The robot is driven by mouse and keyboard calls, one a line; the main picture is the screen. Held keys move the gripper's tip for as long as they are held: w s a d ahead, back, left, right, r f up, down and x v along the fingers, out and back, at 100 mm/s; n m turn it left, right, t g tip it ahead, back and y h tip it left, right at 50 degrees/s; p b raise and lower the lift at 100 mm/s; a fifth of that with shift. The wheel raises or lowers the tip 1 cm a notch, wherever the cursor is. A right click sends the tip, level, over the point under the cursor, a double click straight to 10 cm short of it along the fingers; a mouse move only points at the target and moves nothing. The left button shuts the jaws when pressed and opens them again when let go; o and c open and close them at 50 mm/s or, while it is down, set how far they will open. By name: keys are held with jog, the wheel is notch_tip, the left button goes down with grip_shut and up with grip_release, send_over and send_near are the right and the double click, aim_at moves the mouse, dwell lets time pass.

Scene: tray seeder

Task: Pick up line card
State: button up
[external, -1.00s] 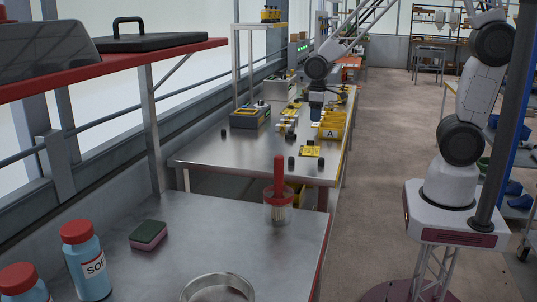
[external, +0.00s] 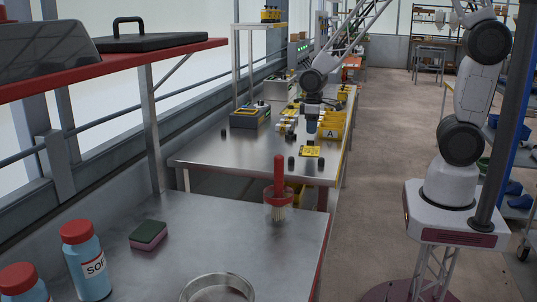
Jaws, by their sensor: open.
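A small flat yellow piece (external: 311,151) with dark marks lies near the front edge of the far metal bench. It may be the line card, but it is too small to tell. My gripper (external: 311,130) points down over the bench, just behind the yellow piece and left of the yellow bin marked A (external: 331,134). Its jaws are open. They are tiny in this view, and I see nothing held in them.
Small black knobs (external: 292,162) stand beside the yellow piece. A yellow-and-grey box (external: 250,117) and small yellow parts (external: 287,127) are on the bench to the left. A near table (external: 210,235) holds bottles, a sponge and a brush pot.

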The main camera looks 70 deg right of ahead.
aim_at(311, 141)
jog(key=shift+f, duration=0.2)
jog(key=shift+f, duration=2.45)
grip_shut()
